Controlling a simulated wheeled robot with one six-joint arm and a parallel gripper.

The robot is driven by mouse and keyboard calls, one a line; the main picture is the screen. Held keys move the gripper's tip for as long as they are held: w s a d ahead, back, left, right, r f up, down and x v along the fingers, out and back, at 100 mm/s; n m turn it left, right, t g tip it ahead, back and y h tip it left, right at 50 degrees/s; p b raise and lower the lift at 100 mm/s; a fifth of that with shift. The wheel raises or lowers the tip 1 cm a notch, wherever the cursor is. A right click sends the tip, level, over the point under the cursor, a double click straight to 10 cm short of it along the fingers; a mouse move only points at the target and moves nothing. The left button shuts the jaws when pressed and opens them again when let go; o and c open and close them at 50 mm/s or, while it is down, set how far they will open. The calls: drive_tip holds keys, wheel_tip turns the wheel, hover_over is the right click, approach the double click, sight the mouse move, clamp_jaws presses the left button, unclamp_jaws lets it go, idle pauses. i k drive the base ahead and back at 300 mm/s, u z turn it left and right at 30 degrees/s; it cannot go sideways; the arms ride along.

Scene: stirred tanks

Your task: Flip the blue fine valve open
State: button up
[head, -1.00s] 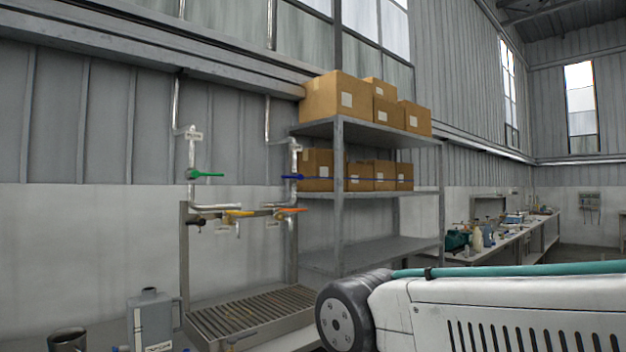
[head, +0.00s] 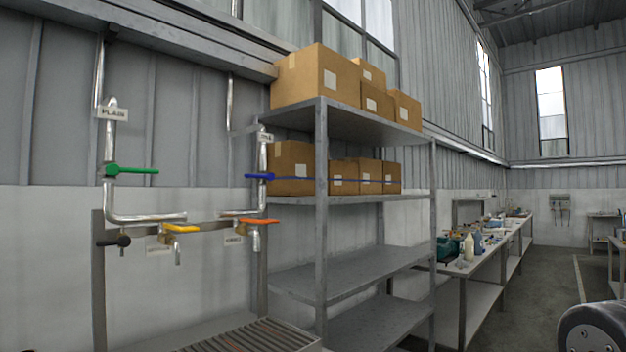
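The blue valve handle (head: 259,176) sits on the right-hand vertical silver pipe (head: 262,155), in front of the shelf post. My gripper is out of view. Only a dark round part of my own body shows at the bottom right.
A green handle (head: 131,170) is on the left pipe, labelled PLAIN. Below are yellow (head: 181,228), orange (head: 258,221) and black (head: 113,240) handles above a slatted drain tray (head: 255,338). A metal shelf (head: 321,230) with boxes stands close right of the valve. Floor is open at right.

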sight(258, 176)
drive_tip(key=z, duration=0.3)
drive_tip(key=i, duration=1.45)
drive_tip(key=u, duration=0.9)
drive_tip(key=i, duration=0.45)
drive_tip(key=u, duration=0.35)
drive_tip(key=k, duration=0.5)
drive_tip(key=u, duration=0.8)
drive_tip(key=i, duration=0.45)
drive_tip(key=u, duration=0.15)
